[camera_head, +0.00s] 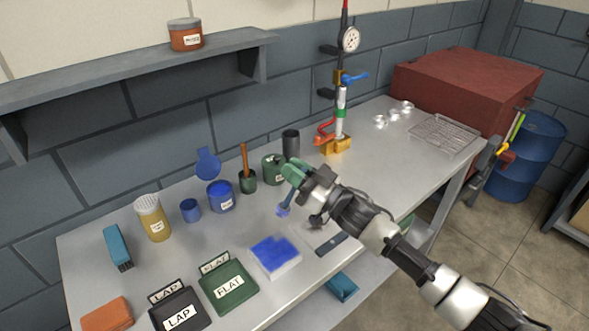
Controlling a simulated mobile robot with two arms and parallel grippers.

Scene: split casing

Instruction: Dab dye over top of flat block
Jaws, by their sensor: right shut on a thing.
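A pale block (276,258) lies on the workbench in the middle, its top mostly covered in bright blue. My right gripper (298,181) is shut on a small dauber (287,203), whose blue tip hangs down. The tip is above and behind the block, apart from its top. A blue dye jar (220,197) stands open at the back, with a round blue lid (207,163) raised behind it. A green plate marked FLAT (229,292) lies left of the block. My left gripper is out of view.
A black LAP plate (178,312), orange block (106,313) and teal brush (117,248) lie at left. A yellow shaker (152,217), blue cup (190,210) and green pots stand along the back. A gauge stand (341,110) and wire rack (442,134) are farther right.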

